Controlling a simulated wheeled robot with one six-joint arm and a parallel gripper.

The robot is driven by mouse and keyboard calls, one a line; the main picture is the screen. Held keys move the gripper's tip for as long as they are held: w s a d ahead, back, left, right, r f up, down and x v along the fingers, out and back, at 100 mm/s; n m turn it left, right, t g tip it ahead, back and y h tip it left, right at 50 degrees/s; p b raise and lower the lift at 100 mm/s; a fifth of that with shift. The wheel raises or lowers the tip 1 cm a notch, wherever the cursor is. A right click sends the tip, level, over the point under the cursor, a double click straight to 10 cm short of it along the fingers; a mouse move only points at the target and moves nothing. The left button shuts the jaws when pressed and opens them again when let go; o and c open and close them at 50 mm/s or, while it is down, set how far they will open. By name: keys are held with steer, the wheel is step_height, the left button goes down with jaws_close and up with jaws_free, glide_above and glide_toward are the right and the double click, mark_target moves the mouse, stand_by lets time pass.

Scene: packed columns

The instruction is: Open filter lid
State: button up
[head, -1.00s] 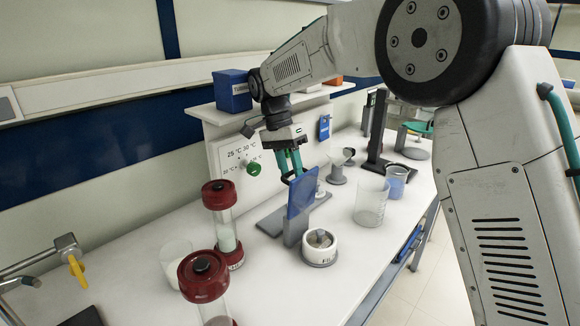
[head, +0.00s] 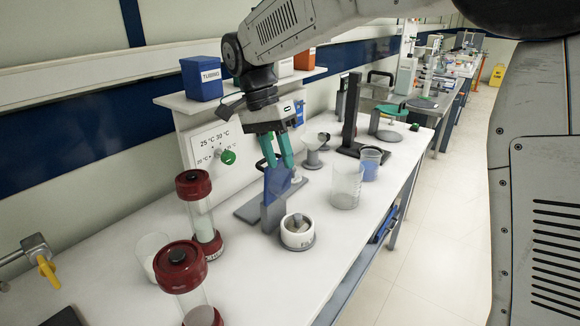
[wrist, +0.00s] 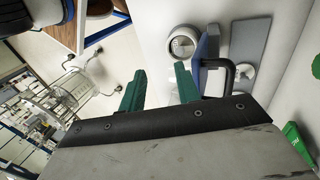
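A white round cup with lettering beginning "FI" (head: 298,233) stands on the bench with grey pieces inside; it also shows in the wrist view (wrist: 184,43). A blue panel (head: 277,187) stands upright just behind it, with a dark handle (wrist: 232,72) beside it in the wrist view. I cannot tell for sure if this panel is the filter lid. My gripper (head: 279,164) points down at the panel's top edge. Its green fingers are apart with nothing between them in the wrist view (wrist: 160,72). The handle is right of the right finger; contact is unclear.
Red-capped columns (head: 200,215) (head: 181,280) stand to the left. A glass beaker (head: 346,186) and a beaker of blue liquid (head: 370,164) stand to the right. A grey base plate (head: 245,211) lies behind the panel. The front bench surface is partly clear.

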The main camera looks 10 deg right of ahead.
steer(key=s+d, duration=0.1)
steer(key=s, duration=0.5)
steer(key=shift+s+d+r, duration=0.2)
steer(key=shift+d+r, duration=0.1)
steer(key=shift+w+d, duration=0.1)
steer(key=shift+d, duration=0.1)
steer(key=c, duration=0.7)
steer(key=shift+m+y, duration=0.4)
steer(key=shift+m, duration=0.2)
steer(key=d+r, duration=0.2)
steer(key=d, duration=0.1)
steer(key=shift+w+d, duration=0.1)
steer(key=shift+d, duration=0.15)
jaws_close()
steer(key=w+r+n+t+y, duration=0.1)
steer(key=w+r+t+y, duration=0.4)
steer(key=w+t+y, duration=0.25)
steer(key=x, duration=1.3)
steer(key=shift+w+t, duration=0.15)
steer(key=shift+t, duration=0.2)
